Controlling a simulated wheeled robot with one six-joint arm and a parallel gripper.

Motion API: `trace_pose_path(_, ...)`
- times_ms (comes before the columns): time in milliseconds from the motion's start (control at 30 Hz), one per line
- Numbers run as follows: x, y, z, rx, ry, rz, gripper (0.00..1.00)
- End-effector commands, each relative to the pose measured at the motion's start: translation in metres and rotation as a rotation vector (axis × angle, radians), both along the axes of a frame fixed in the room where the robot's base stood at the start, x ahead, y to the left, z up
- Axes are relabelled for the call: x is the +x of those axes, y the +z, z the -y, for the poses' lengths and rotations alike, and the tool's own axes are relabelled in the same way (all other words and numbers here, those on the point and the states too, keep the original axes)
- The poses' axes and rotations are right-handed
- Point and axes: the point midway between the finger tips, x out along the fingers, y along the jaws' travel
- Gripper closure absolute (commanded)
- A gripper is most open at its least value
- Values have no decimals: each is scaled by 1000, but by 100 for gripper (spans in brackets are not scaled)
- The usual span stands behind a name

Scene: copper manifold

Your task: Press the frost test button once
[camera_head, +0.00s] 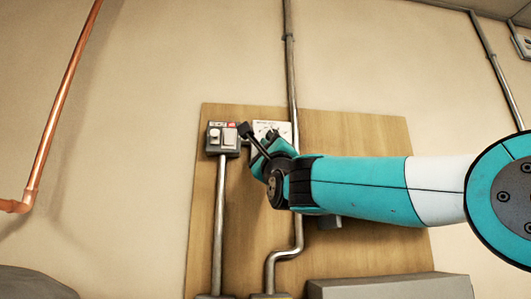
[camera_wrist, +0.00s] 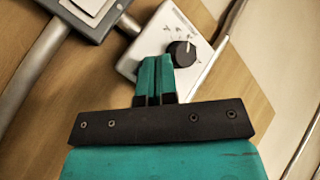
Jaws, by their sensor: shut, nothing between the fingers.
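A grey switch box (camera_head: 222,139) is on the wooden board, with a pale round button (camera_head: 214,133) on its left half and a light panel on its right half under a small red label. The labels are too small to read, so I cannot confirm which control is the frost test button. In the wrist view only the lower part of the grey box (camera_wrist: 98,36) shows at the top left; the round button is out of view. My gripper (camera_wrist: 157,60) is shut and empty, its teal fingertips in front of the white dial box, right of the grey box.
The white box with a black dial (camera_wrist: 181,53) is right beside the grey box, partly behind my gripper in the head view. Metal conduits (camera_head: 219,220) run along the wooden board (camera_head: 345,130). A copper pipe (camera_head: 62,100) is on the wall at left.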

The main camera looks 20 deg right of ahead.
Motion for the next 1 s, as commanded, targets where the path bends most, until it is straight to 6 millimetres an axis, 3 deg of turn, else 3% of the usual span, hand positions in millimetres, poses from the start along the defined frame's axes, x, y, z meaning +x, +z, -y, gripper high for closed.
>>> trace_pose_path(1000,10,0,2,0,0,0,100)
